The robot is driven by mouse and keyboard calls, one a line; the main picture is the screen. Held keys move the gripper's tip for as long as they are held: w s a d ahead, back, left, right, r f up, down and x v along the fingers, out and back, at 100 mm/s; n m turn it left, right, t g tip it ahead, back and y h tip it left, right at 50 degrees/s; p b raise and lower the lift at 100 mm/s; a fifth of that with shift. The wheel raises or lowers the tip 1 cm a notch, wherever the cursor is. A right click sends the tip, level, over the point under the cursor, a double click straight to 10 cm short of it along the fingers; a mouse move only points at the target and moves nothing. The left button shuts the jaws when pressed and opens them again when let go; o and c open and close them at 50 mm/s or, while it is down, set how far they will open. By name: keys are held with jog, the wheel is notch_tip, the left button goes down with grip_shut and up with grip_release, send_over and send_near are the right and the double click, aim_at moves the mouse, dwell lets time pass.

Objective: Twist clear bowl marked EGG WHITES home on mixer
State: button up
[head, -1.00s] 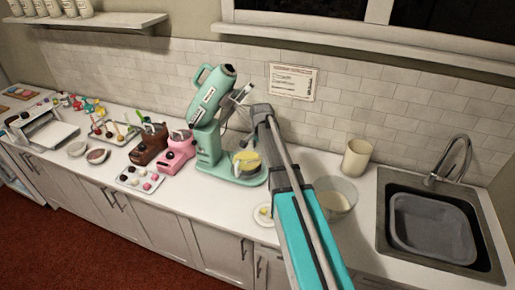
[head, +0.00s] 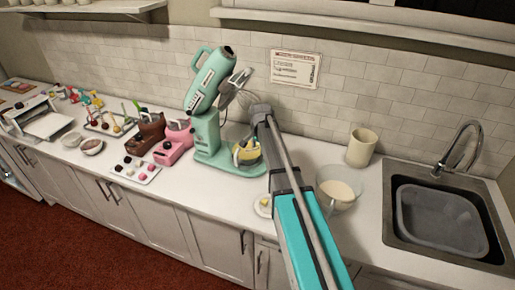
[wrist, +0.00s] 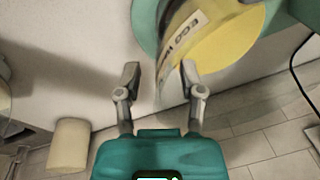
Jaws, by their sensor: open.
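The mint-green mixer (head: 206,128) stands on the counter with its head tilted up and its whisk raised. The clear bowl with yellow contents (head: 246,153) sits on the mixer base, at its right side. In the wrist view, the bowl (wrist: 228,45) fills the upper right, and its white label (wrist: 184,33) reads "EGG WH…", the rest cut off. My gripper (wrist: 160,78) is open, its fingers apart just beside the bowl. The right fingertip is close to the bowl's edge; I cannot tell whether it touches. In the head view my arm hides the gripper.
A glass bowl with pale contents (head: 338,194) and a cream canister (head: 361,147) stand right of my arm. A small plate (head: 263,206) lies in front of the mixer. The sink (head: 438,222) is far right.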

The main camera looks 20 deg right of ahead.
aim_at(254, 156)
jog(key=shift+w+f+b, duration=0.15)
jog(key=shift+f+b, duration=0.5)
jog(key=shift+f, duration=0.15)
jog(key=shift+w+f+b, duration=0.15)
jog(key=shift+f+b, duration=0.45)
jog(key=shift+f, duration=0.2)
jog(key=shift+c, duration=0.2)
grip_shut()
jog(key=shift+s+a, duration=0.1)
jog(key=shift+s+a+m, duration=0.1)
jog(key=shift+a+m, duration=0.35)
jog(key=shift+m, duration=0.25)
jog(key=shift+a, duration=0.15)
jog(key=shift+s+a+m, duration=0.15)
jog(key=shift+a+m, duration=0.2)
jog(key=shift+m, duration=0.25)
